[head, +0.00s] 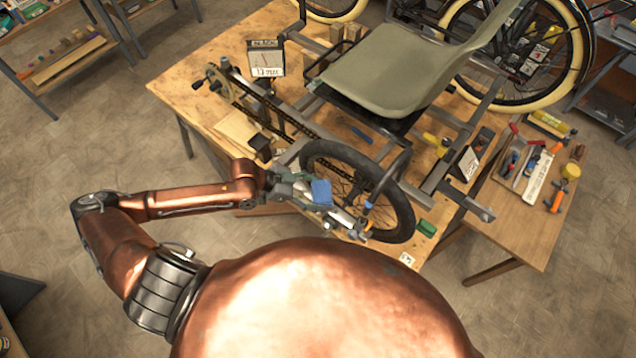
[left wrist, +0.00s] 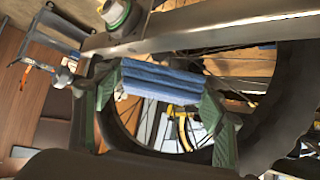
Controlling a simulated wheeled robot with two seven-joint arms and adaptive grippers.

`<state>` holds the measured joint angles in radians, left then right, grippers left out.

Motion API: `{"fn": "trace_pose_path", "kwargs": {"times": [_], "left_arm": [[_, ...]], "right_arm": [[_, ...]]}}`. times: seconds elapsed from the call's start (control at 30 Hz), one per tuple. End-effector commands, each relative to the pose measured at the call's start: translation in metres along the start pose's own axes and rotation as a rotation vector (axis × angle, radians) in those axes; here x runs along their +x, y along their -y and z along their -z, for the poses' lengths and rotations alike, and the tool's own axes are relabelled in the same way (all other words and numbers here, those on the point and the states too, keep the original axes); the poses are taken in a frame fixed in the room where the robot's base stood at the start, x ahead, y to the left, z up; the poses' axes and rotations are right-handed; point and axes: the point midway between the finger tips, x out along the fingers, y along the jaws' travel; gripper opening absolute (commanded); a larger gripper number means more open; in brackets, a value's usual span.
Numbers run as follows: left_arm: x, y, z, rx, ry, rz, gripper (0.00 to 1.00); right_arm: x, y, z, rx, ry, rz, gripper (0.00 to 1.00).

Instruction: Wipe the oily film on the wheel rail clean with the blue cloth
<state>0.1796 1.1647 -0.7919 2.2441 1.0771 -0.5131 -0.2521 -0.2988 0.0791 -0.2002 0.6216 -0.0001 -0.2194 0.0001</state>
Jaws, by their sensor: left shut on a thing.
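My left gripper (head: 318,191) is beside the near side of the black-tyred wheel (head: 402,212). It is shut on the folded blue cloth (head: 322,192). In the left wrist view the cloth (left wrist: 162,82) spans between the two green fingers. A grey metal rail (left wrist: 215,32) runs across the top of that view, close to the cloth. I cannot tell whether cloth and rail touch. In the head view a pale rail (head: 345,217) shows partly behind the gripper. The oily film cannot be made out. My right gripper is not in view.
The trike frame with its olive seat (head: 385,70) fills much of the wooden workbench (head: 195,85). A green block (head: 427,228) lies near the front edge. A tool tray (head: 525,165) is at the right. Bare bench top lies at the far left.

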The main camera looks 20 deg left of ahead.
Motion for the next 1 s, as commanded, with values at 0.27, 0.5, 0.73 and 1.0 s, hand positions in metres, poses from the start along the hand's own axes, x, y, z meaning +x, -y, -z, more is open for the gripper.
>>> {"fn": "trace_pose_path", "kwargs": {"times": [0.27, 0.5, 0.73, 1.0], "left_arm": [[-0.019, 0.0, 0.023, -0.001, -0.001, 0.001, 0.42], [-0.029, 0.0, 0.034, -0.001, -0.001, 0.002, 0.42], [-0.028, 0.0, 0.034, -0.002, -0.001, 0.002, 0.42], [-0.028, 0.0, 0.034, -0.002, -0.001, 0.003, 0.42]], "right_arm": [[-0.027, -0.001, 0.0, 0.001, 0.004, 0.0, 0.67], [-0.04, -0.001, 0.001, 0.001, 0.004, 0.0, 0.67], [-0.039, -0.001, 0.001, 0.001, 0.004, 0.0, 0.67], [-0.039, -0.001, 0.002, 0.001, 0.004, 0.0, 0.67]]}}
